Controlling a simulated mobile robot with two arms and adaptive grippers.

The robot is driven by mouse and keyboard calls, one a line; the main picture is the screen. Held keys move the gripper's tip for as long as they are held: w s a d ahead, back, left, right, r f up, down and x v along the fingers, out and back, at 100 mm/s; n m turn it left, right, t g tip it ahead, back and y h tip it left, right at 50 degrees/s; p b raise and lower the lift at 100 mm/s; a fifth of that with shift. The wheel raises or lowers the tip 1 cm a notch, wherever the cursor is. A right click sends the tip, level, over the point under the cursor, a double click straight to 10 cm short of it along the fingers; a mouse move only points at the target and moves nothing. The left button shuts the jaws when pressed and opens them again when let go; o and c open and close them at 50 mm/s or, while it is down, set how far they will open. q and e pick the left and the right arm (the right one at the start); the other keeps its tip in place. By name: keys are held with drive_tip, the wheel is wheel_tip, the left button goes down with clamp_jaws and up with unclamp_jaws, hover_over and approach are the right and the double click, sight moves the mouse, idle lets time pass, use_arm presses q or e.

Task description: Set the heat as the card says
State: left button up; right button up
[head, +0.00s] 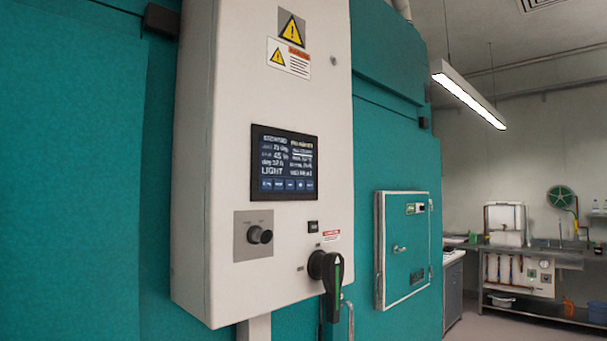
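A pale grey control cabinet (230,110) stands in front of the teal chamber wall. Its dark display (284,163) shows several lines of small text; "LIGHT" is readable, the rest is too small to read surely. Below it on the left is a black round knob (260,235) on a grey plate. To the right is a small black switch (312,226), and under it a large black rotary handle (329,270) pointing down. I cannot make out any card. Neither of my grippers is in view.
A small teal hatch (405,248) with a pale frame sits shut in the chamber wall to the right. Further back right are a steel bench (560,258) with equipment and a green hose reel (561,197). Floor (490,328) shows at the lower right.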

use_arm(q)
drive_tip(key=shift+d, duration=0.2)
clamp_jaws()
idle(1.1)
